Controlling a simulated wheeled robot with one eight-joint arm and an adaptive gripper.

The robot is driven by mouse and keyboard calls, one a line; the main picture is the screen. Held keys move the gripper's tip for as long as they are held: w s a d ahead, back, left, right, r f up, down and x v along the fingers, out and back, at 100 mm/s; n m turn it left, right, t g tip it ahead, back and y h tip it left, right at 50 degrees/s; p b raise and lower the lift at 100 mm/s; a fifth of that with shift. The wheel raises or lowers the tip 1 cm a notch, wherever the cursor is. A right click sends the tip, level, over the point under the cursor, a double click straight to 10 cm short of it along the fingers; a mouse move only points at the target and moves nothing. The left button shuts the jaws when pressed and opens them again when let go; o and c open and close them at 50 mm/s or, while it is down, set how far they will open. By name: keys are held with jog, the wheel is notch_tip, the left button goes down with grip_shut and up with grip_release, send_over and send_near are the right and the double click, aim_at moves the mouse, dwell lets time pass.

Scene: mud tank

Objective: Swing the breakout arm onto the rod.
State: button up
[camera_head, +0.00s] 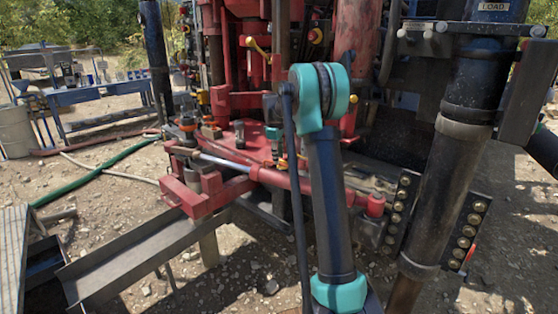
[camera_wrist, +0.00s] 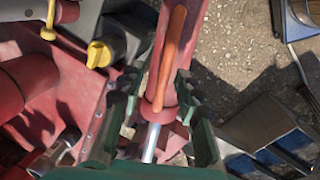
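In the wrist view, a red arm-like bar (camera_wrist: 186,30) with a long orange handle (camera_wrist: 172,58) along its top runs down from the top edge. A silver shaft (camera_wrist: 152,143) comes out of its lower end. My gripper (camera_wrist: 160,92) has its dark green fingers apart, one on each side of the bar's lower end. I cannot tell whether they touch it. In the head view, a red bar with a silver shaft (camera_head: 222,161) crosses the rig's front, likely the breakout arm, partly hidden behind my arm. I cannot tell for certain which pipe is the rod.
A thick dark pipe (camera_head: 450,150) stands close on the right, beside a bracket with brass-coloured studs (camera_head: 398,208). A metal chute (camera_head: 145,258) lies at lower left. A blue table (camera_head: 105,93) and a green hose (camera_head: 98,172) are on the left. A yellow knob (camera_wrist: 98,54) sits left of my fingers.

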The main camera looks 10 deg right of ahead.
notch_tip(320, 180, up, 10)
jog(key=s+a, duration=0.1)
jog(key=shift+s+f, duration=0.2)
jog(key=shift+s, duration=0.1)
jog(key=s+f+m, duration=0.3)
jog(key=s+f, duration=0.4)
jog(key=s, duration=0.8)
jog(key=s+a+f+m+t, duration=0.1)
jog(key=s+f+m, duration=0.3)
jog(key=s, duration=1.1)
jog(key=s+a+f+m+t+y, duration=0.1)
jog(key=s+f+m, duration=0.2)
jog(key=s+f, duration=0.7)
jog(key=s, duration=0.4)
jog(key=shift+s+m, duration=0.4)
